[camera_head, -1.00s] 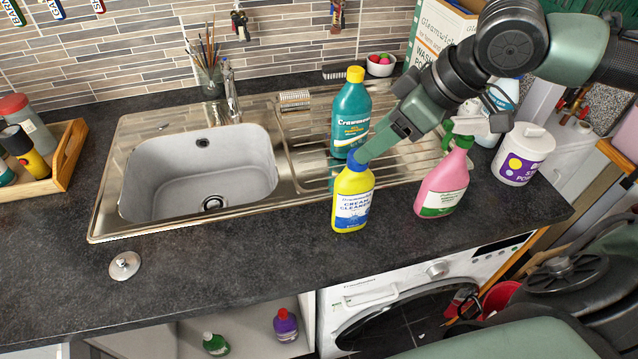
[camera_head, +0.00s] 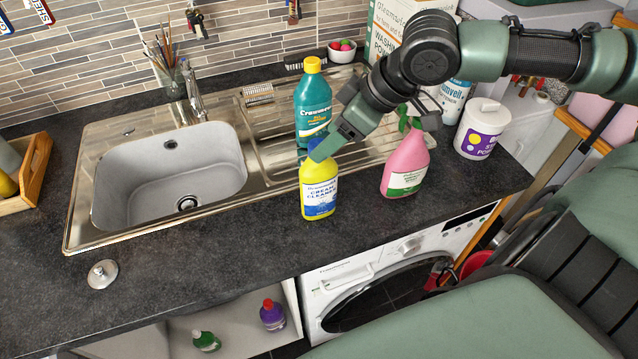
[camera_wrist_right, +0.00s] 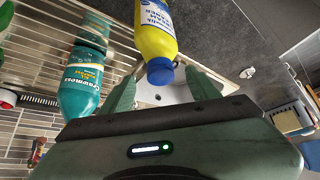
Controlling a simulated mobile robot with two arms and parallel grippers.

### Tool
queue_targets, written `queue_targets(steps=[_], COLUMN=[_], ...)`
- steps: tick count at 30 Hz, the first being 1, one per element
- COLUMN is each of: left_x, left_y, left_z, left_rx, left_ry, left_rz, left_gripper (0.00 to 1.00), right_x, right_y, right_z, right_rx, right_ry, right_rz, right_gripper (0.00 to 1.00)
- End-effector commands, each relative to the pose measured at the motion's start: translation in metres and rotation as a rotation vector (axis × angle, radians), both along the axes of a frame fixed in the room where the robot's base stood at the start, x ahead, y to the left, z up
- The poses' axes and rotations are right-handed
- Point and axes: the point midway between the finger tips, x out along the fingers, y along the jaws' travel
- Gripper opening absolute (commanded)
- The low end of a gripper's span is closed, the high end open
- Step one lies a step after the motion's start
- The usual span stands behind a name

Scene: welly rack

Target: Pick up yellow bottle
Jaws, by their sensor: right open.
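The yellow bottle (camera_head: 319,192) has a blue cap and a "Cream Cleaner" label. It stands upright on the dark counter in front of the sink's drainer. It also shows in the right wrist view (camera_wrist_right: 156,32), cap towards me. My right gripper (camera_head: 322,150) is at the bottle's cap and partly hides it. In the right wrist view the right gripper's fingers (camera_wrist_right: 163,88) are spread, with the cap between them and gaps visible. Whether a finger touches the bottle I cannot tell. My left gripper is not in view.
A teal bottle (camera_head: 313,105) stands close behind, and a pink spray bottle (camera_head: 405,165) close to the right. A white tub (camera_head: 482,128) is further right. The sink (camera_head: 170,180) lies left. The counter's front left is clear except for a small metal lid (camera_head: 102,274).

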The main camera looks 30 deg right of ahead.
Motion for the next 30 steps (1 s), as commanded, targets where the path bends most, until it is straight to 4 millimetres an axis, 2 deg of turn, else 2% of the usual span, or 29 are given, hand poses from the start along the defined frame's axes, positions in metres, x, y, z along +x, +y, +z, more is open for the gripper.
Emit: queue_targets(steps=[4, 10, 20, 21, 22, 27, 30], left_x=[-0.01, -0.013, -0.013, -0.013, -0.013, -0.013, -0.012], left_y=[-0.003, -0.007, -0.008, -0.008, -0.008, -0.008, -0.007], left_z=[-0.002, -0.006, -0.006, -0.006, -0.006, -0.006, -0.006], left_rx=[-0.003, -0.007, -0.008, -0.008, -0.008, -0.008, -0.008], left_ry=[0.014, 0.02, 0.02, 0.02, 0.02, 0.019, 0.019], left_rz=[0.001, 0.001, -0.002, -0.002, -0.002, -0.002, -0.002], left_gripper=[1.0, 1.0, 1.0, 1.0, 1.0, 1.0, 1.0], right_x=[0.005, 0.011, 0.014, 0.014, 0.014, 0.014, 0.014], right_y=[0.002, 0.006, 0.008, 0.008, 0.008, 0.008, 0.008], right_z=[-0.011, -0.022, -0.023, -0.023, -0.023, -0.023, -0.023], right_rx=[-0.004, -0.003, 0.001, 0.001, 0.001, 0.001, 0.0], right_ry=[0.005, 0.003, -0.001, -0.001, -0.001, -0.001, 0.0], right_rz=[0.003, 0.003, 0.004, 0.004, 0.004, 0.004, 0.004], right_gripper=[0.61, 0.61, 0.61, 0.58, 0.5, 0.03, 0.0])
